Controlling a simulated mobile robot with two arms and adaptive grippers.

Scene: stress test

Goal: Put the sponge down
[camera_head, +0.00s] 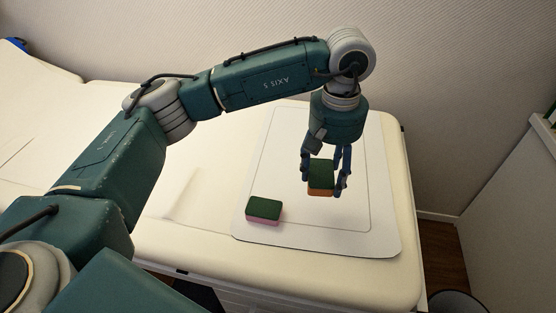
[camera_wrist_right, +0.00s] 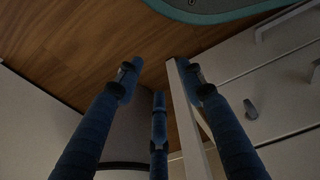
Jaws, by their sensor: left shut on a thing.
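In the head view my left gripper (camera_head: 322,180) points down over the white mat (camera_head: 352,240). It is shut on a sponge (camera_head: 321,176) with a dark green top and an orange lower part. I cannot tell whether this sponge touches the mat. A second sponge (camera_head: 264,209), green over pink, lies flat on the mat to the left of the gripper, apart from it. In the right wrist view my right gripper (camera_wrist_right: 158,85) has its fingers spread wide with nothing between them.
The mat lies on a padded cream couch (camera_head: 190,235) against a wall. A white cabinet side (camera_head: 515,225) stands at the right, past a gap of wooden floor (camera_head: 447,250). The right wrist view shows white drawers (camera_wrist_right: 265,90) and wooden floor (camera_wrist_right: 85,65).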

